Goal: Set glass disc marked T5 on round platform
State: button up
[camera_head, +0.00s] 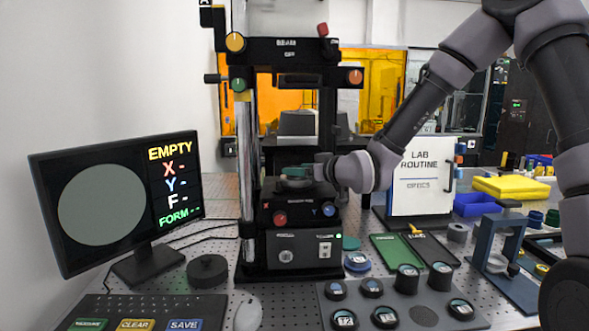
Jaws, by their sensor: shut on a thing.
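My gripper (308,171) reaches in from the right between the posts of the black interferometer. It is shut on a small greenish glass disc (293,171), held roughly level. No T5 mark can be read on it at this size. The round platform (294,184) is on the instrument's stage directly below the disc, partly hidden by the disc and gripper. I cannot tell whether the disc touches the platform or is slightly above it.
The instrument's posts (247,150) stand close around my gripper. A grey tray (333,306) with several labelled discs and an empty round recess stands in front. The monitor (120,195) at left reads EMPTY. A sign (421,176) and blue stand (497,252) are at right.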

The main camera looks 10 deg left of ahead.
jog(key=shift+s+f, duration=0.1)
jog(key=shift+f, duration=0.05)
jog(key=o, duration=1.4)
